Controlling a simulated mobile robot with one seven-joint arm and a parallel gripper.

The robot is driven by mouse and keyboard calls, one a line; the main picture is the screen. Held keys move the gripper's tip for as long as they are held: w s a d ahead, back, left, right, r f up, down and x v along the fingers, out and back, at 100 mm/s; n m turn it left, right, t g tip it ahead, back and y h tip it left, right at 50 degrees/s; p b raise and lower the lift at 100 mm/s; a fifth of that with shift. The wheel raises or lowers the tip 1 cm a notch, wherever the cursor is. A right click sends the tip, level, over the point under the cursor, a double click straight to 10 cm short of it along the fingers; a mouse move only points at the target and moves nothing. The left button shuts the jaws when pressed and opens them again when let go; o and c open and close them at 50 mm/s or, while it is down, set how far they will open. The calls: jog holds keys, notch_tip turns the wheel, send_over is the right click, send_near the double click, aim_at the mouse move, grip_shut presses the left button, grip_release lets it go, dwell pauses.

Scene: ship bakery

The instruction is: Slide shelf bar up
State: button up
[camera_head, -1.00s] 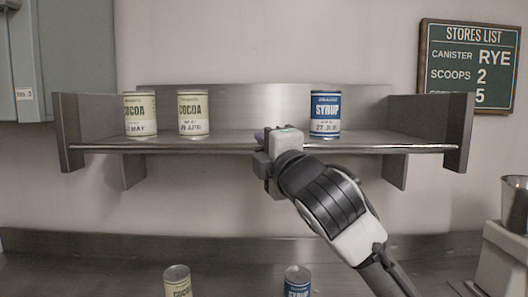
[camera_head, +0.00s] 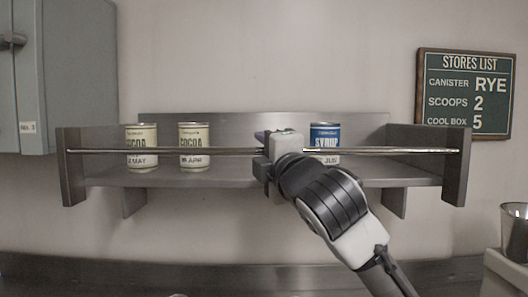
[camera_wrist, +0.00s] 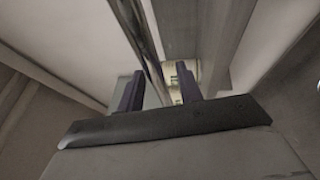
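The shelf bar (camera_head: 220,151) is a thin metal rod across the front of the steel shelf (camera_head: 220,178). It is level, raised above the shelf board, and crosses in front of the cans. My gripper (camera_head: 262,152) is at the bar just right of its middle. In the wrist view, the two dark purple fingers of my gripper (camera_wrist: 160,90) stand apart, with the bar (camera_wrist: 145,45) running between them. Gaps show beside the bar, and I cannot tell whether either finger touches it. My wrist hides a short piece of the bar.
Two cocoa cans (camera_head: 141,136) (camera_head: 194,134) stand left on the shelf, and a blue syrup can (camera_head: 325,132) stands to the right, partly behind my wrist. Side panels (camera_head: 456,170) close the shelf ends. A grey cabinet (camera_head: 70,70) is at left and a stores list board (camera_head: 466,92) at right.

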jog(key=shift+s, duration=0.1)
jog(key=b+v, duration=0.4)
jog(key=v, duration=0.9)
jog(key=shift+s+d+b, duration=0.15)
jog(key=shift+s+b, duration=0.15)
jog(key=shift+b, duration=0.1)
jog(key=shift+s+f, duration=0.1)
jog(key=shift+f, duration=0.1)
